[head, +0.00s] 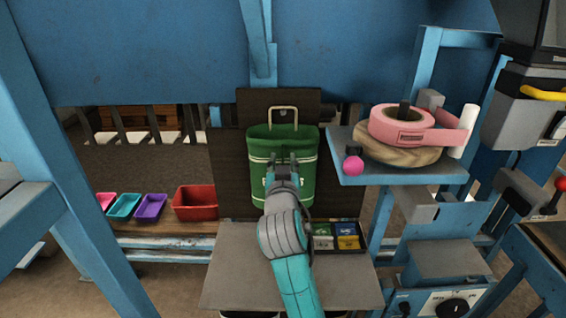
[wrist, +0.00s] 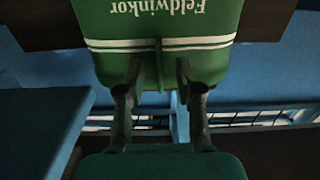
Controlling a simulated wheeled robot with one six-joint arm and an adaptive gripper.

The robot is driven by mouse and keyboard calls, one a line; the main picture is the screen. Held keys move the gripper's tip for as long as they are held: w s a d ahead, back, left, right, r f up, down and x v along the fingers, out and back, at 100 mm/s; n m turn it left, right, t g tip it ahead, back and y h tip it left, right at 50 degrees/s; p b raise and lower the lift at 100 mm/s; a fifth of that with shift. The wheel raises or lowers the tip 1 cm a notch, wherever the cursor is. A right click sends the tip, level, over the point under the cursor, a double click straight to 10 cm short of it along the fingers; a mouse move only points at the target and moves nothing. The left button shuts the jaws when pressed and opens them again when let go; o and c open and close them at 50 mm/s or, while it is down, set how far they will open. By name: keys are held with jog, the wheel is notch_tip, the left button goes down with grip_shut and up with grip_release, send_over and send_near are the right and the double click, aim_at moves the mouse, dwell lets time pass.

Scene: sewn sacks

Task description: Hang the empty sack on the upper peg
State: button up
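A green sack (head: 306,170) with pale stripes stands upright in front of the dark board (head: 230,165), a pale wire loop (head: 282,110) rising above its top. In the wrist view the sack (wrist: 215,25) shows upside-down lettering "Feldwinkor", pale stripes and a narrow upright seam. My gripper (head: 281,158) is at the front of the sack. In the wrist view its fingers (wrist: 160,80) stand apart on either side of the seam, with a gap to it, tips close to the cloth. Finger contact is unclear. My gripper hides part of the sack's front. I cannot make out the upper peg.
A blue shelf (head: 400,176) to the right carries a pink roll (head: 402,124) and a magenta ball (head: 353,163). A grey tabletop (head: 236,262) lies below, with a box of coloured packets (head: 347,242) at its back. A red bin (head: 195,203) and small trays stand left.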

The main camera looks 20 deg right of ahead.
jog(key=shift+s, duration=0.1)
jog(key=v, duration=1.2)
jog(key=s+d+f+n+g+y, duration=0.1)
jog(key=s+f+n+y, duration=0.2)
jog(key=s+f, duration=0.7)
jog(key=s+f+n+y, duration=0.2)
jog(key=s+f, duration=0.5)
jog(key=f, duration=0.6)
jog(key=s+d+f+m+g, duration=0.1)
jog(key=s+d+f, duration=0.1)
jog(key=s, duration=2.4)
jog(key=shift+d+y, duration=0.2)
jog(key=shift+y, duration=0.1)
jog(key=shift+s, duration=0.1)
